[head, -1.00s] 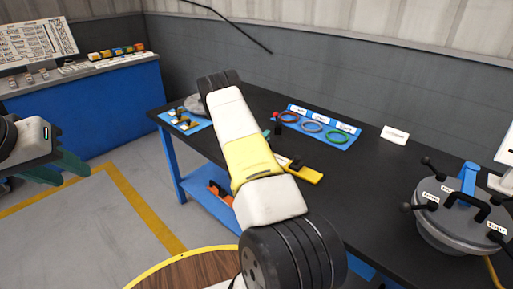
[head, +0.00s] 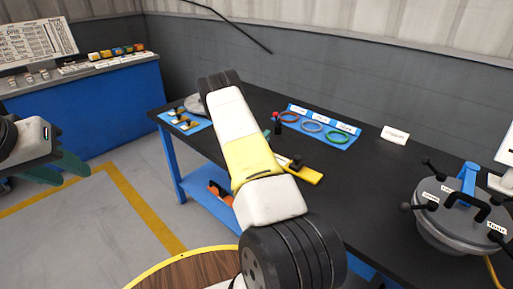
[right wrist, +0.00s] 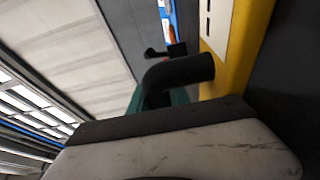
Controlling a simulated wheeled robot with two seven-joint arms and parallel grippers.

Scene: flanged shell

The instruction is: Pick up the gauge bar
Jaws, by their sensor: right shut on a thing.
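The gauge bar (head: 308,175) is a yellow bar with a black handle, lying on the black bench in the head view, partly hidden behind my right forearm. In the right wrist view its yellow body (right wrist: 242,45) with a pale label fills the upper right, and a bent black handle sticks out from it. My right gripper (right wrist: 162,98) has teal fingers at that handle, shut on it; the palm hides most of the grip. In the head view my right arm covers this gripper. My left gripper (head: 70,165) hangs at the left over the floor, away from the bench, its jaw gap unclear.
A grey lidded vessel (head: 455,215) with black handles stands at the right. A small white card (head: 395,134) stands at the back. Bare bench lies between bar and vessel.

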